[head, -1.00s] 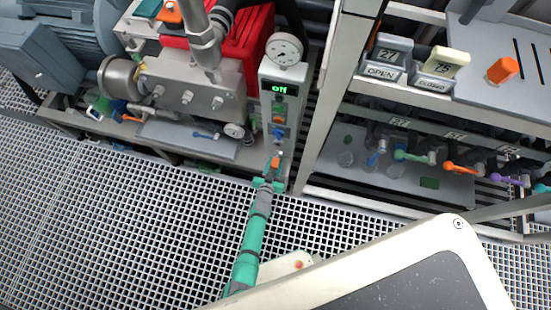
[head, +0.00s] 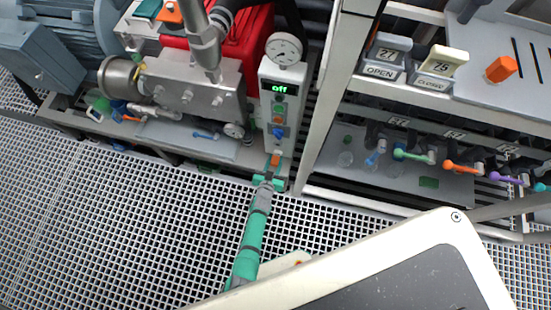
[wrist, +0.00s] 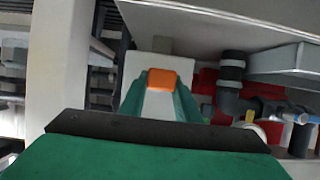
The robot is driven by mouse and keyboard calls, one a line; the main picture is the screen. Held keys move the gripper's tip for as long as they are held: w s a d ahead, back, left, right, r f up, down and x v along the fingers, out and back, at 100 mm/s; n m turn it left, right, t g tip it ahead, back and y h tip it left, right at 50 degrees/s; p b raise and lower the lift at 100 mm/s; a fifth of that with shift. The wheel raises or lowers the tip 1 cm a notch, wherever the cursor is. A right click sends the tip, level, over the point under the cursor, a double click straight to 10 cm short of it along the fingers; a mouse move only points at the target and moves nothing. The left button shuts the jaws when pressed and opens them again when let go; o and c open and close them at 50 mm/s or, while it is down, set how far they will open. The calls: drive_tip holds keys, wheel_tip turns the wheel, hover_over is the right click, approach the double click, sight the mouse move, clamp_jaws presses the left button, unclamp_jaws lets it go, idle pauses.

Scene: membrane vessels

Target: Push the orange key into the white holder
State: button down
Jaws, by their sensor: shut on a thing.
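The orange key (head: 275,160) is at the tip of my gripper (head: 270,180), at the foot of a pale upright panel (head: 267,75) with a lit "off" display. In the wrist view the orange key (wrist: 170,79) sits between the green fingers of my gripper (wrist: 160,98), which are shut on it. A pale surface stands close behind the key. I take the pale panel for the white holder. Its slot is hidden behind the key and fingers, so I cannot tell whether the key is in it.
A round gauge (head: 284,49) tops the panel, with small coloured controls below the display. A red and metal pump (head: 195,90) is to the left. A grey rack post (head: 335,95) stands close on the right. The grating floor (head: 130,220) is open.

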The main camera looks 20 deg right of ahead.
drive_tip(key=shift+w+d+r, duration=0.4)
drive_tip(key=shift+d, duration=0.05)
drive_tip(key=c, duration=1.3)
unclamp_jaws()
drive_tip(key=shift+o, duration=0.2)
drive_tip(key=shift+d, duration=0.2)
drive_tip(key=shift+s+d+f, duration=0.1)
drive_tip(key=shift+s+d, duration=0.05)
drive_tip(key=shift+s, duration=0.05)
drive_tip(key=a+f+v, duration=0.1)
drive_tip(key=v, duration=1.1)
drive_tip(key=shift+w+a, duration=0.35)
drive_tip(key=shift+w, duration=0.05)
drive_tip(key=shift+a, duration=0.1)
